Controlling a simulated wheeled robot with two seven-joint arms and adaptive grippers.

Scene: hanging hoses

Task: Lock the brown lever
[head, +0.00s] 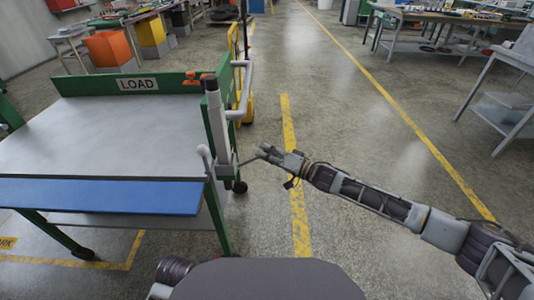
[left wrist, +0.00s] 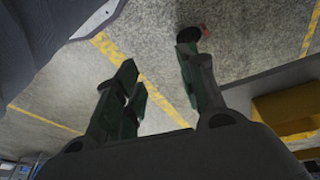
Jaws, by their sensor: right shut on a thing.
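A thin grey-brown lever (head: 240,163) sticks out to the right from the foot of a grey upright post (head: 217,125) at the right corner of the green-framed cart. My right gripper (head: 265,153) reaches in from the right and is shut on the lever's outer end; the fingers partly hide the contact. A pale lever with a round knob (head: 203,152) stands just left of the post. An orange-brown handle (head: 195,79) sits on the cart's green back rail. My left gripper (left wrist: 157,60) is open and empty above the floor in the left wrist view; it is outside the head view.
The cart's grey top (head: 100,135) and blue front strip (head: 100,196) lie at the left, beside a LOAD sign (head: 138,84). A bent grey pipe (head: 244,90) rises behind the post. The floor right of the cart is open, with yellow lines. Benches stand farther back.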

